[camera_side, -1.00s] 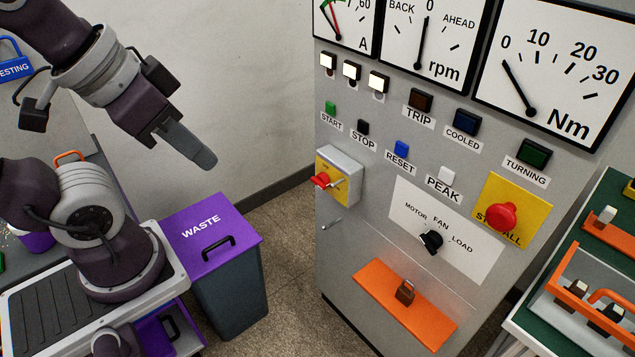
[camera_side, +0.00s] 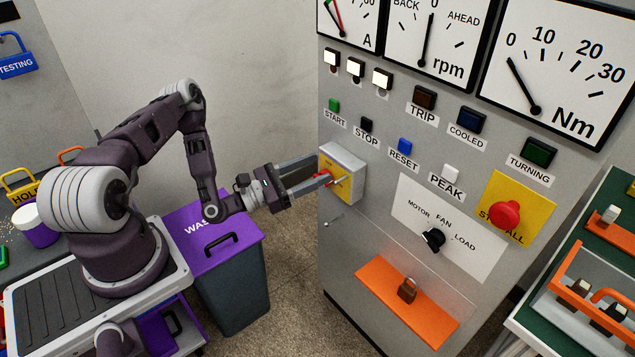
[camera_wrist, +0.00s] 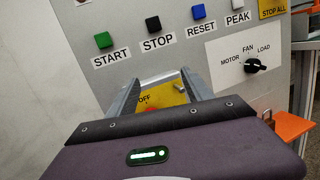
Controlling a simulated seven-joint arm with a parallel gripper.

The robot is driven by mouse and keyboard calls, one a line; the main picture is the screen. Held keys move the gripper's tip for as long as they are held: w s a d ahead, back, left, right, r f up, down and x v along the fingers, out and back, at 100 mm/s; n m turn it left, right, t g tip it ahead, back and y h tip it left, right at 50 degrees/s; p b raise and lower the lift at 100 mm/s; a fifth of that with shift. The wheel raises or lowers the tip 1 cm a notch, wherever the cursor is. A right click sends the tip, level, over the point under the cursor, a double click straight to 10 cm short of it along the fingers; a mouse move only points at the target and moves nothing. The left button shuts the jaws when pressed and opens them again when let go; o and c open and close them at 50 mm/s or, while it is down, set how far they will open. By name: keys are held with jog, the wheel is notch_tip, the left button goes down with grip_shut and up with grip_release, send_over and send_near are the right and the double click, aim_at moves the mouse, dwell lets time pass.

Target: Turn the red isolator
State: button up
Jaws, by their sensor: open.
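The red isolator (camera_side: 324,178) is a red handle on a yellow plate, on a grey box (camera_side: 344,162) at the left edge of the cabinet front. My gripper (camera_side: 322,172) is at the isolator, its two fingers reaching to the handle and hiding much of it. In the wrist view the open fingers stand on either side of the yellow plate (camera_wrist: 172,95), which reads OFF. Only a bit of the red handle (camera_wrist: 152,109) shows there, low between the fingers. I cannot tell whether the fingers touch it.
START, STOP, RESET and PEAK buttons sit above and right of the box. A motor/fan/load knob (camera_side: 433,239), a red STOP ALL button (camera_side: 504,214) and an orange ledge with a padlock (camera_side: 407,290) are further right. A purple-lidded waste bin (camera_side: 232,270) stands below my arm.

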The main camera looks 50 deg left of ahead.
notch_tip(320, 180, down, 8)
jog(key=s+a+n+g+y, duration=0.1)
jog(key=s+a+n+y, duration=0.2)
jog(key=n+y, duration=0.15)
jog(key=w, duration=0.7)
jog(key=shift+y, duration=0.35)
jog(key=shift+m, duration=0.25)
jog(key=shift+c, duration=0.2)
jog(key=c, duration=1.1)
